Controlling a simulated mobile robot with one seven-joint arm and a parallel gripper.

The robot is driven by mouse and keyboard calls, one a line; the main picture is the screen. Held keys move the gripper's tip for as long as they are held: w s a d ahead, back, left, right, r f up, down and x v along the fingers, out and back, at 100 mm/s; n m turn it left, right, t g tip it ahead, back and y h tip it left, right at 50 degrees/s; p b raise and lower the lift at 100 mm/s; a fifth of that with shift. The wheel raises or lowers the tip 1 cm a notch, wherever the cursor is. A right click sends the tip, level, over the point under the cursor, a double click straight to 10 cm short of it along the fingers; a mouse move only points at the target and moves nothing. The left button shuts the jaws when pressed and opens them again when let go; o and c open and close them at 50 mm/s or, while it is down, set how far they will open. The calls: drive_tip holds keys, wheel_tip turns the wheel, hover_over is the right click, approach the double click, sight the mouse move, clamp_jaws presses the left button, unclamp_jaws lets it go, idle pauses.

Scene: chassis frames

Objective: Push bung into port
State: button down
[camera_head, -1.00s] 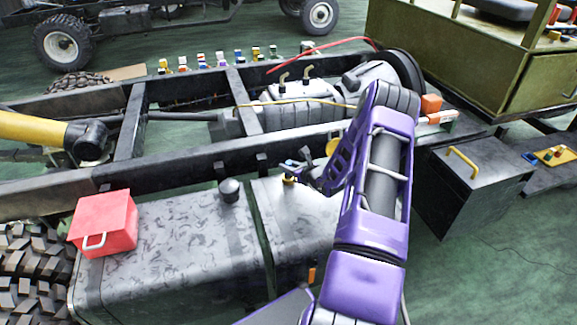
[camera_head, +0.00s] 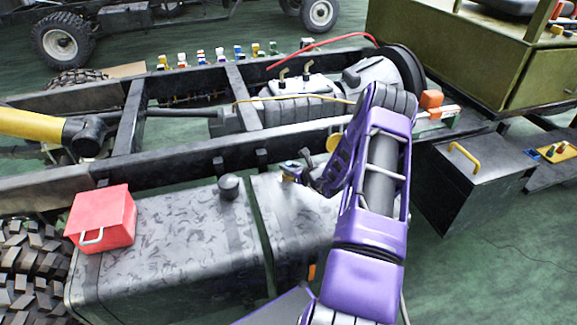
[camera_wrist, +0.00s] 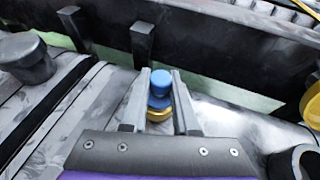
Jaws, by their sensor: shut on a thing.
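A blue bung (camera_wrist: 161,80) stands between the two fingers of my gripper (camera_wrist: 161,88) in the wrist view. Its wider lower part sits just over a yellow ring-shaped port (camera_wrist: 158,115) on top of the grey tank (camera_head: 185,225). The bung looks roughly upright and lined up with the port. I cannot tell how deep it sits. In the head view my gripper (camera_head: 297,170) is low over the tank top, its fingertips small and dark; the bung is mostly hidden there.
A black cap (camera_head: 229,187) and a red box (camera_head: 102,219) stand on the tank to the left. The dark chassis rail (camera_head: 190,155) runs close behind the gripper. A dark box with a yellow handle (camera_head: 470,180) is on the right.

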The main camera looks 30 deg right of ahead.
drive_tip(key=shift+f, duration=0.25)
drive_tip(key=c, duration=0.6)
unclamp_jaws()
drive_tip(key=a+p+v, duration=0.1)
drive_tip(key=p+v, duration=0.1)
drive_tip(key=v, duration=1.5)
drive_tip(key=shift+s+d+r, duration=0.2)
drive_tip(key=shift+d+r, duration=0.05)
drive_tip(key=shift+d, duration=0.15)
drive_tip(key=shift+s, duration=0.1)
